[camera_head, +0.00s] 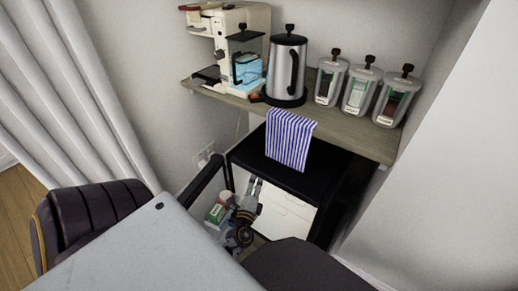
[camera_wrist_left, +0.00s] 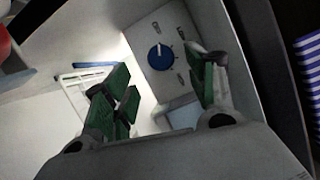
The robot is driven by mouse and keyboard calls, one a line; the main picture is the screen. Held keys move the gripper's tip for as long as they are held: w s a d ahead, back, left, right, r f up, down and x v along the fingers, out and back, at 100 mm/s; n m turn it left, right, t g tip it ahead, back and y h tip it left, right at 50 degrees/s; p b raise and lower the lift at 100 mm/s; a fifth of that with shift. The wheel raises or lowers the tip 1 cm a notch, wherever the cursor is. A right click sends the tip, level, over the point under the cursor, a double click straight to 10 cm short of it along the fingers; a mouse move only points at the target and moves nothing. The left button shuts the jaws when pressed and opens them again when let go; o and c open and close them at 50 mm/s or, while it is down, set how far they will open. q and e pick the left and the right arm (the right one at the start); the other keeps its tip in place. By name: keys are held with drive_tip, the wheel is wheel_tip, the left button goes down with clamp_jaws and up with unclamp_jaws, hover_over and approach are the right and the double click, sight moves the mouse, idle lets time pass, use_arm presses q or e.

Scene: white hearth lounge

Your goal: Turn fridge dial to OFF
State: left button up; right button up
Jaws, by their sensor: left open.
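The black fridge (camera_head: 270,172) stands under the shelf in the head view, with its door (camera_head: 203,178) open and its white interior showing. The blue dial (camera_wrist_left: 160,57) is on a grey panel inside, in the left wrist view. Its pale pointer line points roughly to the top of the picture, and small marks surround it, too small to read. My left gripper (camera_head: 254,185) is at the fridge opening. In the left wrist view the left gripper (camera_wrist_left: 166,92) is open with green finger pads, and the dial shows beyond the gap between them, apparently untouched. My right gripper is not in view.
A shelf (camera_head: 340,133) above the fridge holds a coffee machine (camera_head: 240,22), a kettle (camera_head: 287,68) and several canisters. A striped towel (camera_head: 290,138) hangs over the fridge top. The open door holds packed items. A dark chair (camera_head: 95,213) stands at left.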

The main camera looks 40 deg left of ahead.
use_arm(q)
drive_tip(key=x, duration=0.6)
drive_tip(key=shift+w+b, duration=0.15)
drive_tip(key=shift+b, duration=0.2)
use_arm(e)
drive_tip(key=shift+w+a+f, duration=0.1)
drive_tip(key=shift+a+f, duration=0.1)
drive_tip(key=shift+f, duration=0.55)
use_arm(q)
drive_tip(key=shift+c, duration=0.8)
drive_tip(key=c, duration=0.9)
drive_tip(key=shift+o, duration=0.2)
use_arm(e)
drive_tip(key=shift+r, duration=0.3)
